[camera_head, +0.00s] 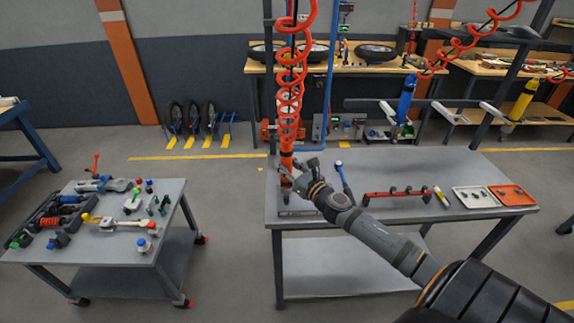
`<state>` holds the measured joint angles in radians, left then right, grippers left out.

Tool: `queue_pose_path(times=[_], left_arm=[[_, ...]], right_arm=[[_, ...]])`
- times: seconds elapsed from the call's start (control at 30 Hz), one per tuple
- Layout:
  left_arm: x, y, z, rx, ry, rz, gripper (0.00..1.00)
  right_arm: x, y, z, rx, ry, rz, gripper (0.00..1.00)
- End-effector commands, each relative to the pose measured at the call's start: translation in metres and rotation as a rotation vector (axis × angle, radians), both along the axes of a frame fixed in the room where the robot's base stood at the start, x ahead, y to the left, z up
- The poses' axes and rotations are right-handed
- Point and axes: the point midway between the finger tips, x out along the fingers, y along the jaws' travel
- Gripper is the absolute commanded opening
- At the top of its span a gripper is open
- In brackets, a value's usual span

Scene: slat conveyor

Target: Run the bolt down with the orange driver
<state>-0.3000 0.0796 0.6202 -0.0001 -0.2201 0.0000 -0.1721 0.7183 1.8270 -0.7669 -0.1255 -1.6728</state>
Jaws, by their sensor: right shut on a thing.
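The orange driver (287,166) hangs upright from a coiled red hose over the left end of the grey table (420,163). My right gripper (290,177) is shut on the orange driver, reaching it from the right side. The driver's lower tip is near a low grey fixture at the table's front left edge. The bolt is too small or hidden by the gripper to make out. My left gripper is not in view.
A blue-topped tool (343,178) is just right of my gripper. Blue (405,98) and yellow (522,100) drivers hang behind. A cluttered cart (172,238) stands left.

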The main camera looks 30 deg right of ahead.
Motion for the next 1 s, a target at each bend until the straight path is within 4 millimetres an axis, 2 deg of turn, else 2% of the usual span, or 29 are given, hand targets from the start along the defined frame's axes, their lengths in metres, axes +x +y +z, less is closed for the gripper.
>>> queue_pose_path(times=[0.37,1.0], left_arm=[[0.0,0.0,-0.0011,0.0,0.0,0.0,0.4],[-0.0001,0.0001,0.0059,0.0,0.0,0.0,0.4]], right_arm=[[-0.0003,-0.0012,-0.0051,0.001,0.004,-0.003,0.0],[-0.0002,-0.0009,0.001,0.001,0.003,-0.002,0.0]])
